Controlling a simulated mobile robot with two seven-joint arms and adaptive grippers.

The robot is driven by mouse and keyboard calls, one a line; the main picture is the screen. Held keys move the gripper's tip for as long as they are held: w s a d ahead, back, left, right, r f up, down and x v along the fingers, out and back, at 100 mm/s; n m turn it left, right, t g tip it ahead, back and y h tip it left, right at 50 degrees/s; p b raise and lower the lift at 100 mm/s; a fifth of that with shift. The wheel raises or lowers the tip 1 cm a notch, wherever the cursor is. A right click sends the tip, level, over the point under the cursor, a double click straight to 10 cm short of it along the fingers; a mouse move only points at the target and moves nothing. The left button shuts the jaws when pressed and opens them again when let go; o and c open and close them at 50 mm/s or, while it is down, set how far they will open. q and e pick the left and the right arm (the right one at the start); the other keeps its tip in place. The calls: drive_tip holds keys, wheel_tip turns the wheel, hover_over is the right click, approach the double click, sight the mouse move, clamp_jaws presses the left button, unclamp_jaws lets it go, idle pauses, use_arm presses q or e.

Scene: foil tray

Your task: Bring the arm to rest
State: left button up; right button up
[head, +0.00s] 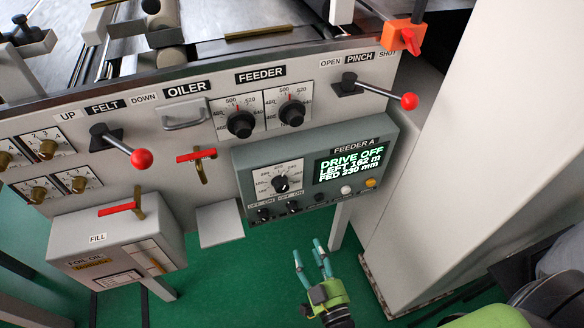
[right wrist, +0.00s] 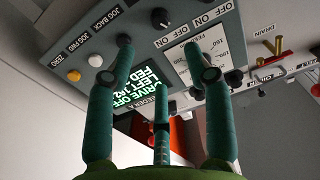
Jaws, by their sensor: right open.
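My right gripper (head: 308,248) is open and empty, with teal fingers on a green body. In the head view it shows below the grey-green FEEDER A control box (head: 310,165), over the green floor. In the right wrist view the spread fingertips (right wrist: 158,44) point up toward the control box (right wrist: 190,22), which appears upside down; contact is not evident. The box's display (head: 348,164) reads DRIVE OFF, LEFT 162 m, FED 230 mm. My left gripper is not in view.
The machine front (head: 180,130) carries a FELT lever (head: 128,149), a PINCH lever (head: 380,93) and two FEEDER dials. A foil oil box (head: 110,245) juts out at lower left. A pale column (head: 470,150) stands at right. Green floor (head: 235,285) is clear around the gripper's left.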

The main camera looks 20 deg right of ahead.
drive_tip(key=s+f+n+g+y+p, duration=0.1)
drive_tip(key=s+f+g, duration=0.4)
drive_tip(key=f, duration=0.5)
drive_tip(key=s+f+n+g+p, duration=0.1)
drive_tip(key=s+f+g, duration=0.4)
drive_tip(key=f, duration=0.5)
use_arm(q)
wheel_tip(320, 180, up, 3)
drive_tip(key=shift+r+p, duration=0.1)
drive_tip(key=shift+p, duration=0.45)
use_arm(e)
drive_tip(key=s+d+f+g, duration=0.3)
drive_tip(key=s+d+f, duration=0.1)
drive_tip(key=s, duration=0.5)
drive_tip(key=s+d+f+g+h, duration=0.1)
drive_tip(key=s+d+f+g, duration=0.2)
drive_tip(key=s, duration=0.6)
wheel_tip(320, 180, down, 2)
drive_tip(key=shift+s+d+f+g+h, duration=0.2)
drive_tip(key=shift+s+d+g+h, duration=0.1)
drive_tip(key=shift+s+d+g, duration=0.15)
drive_tip(key=shift+w, duration=0.1)
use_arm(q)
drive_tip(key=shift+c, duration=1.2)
use_arm(e)
drive_tip(key=shift+c, duration=1.2)
drive_tip(key=shift+a, duration=0.1)
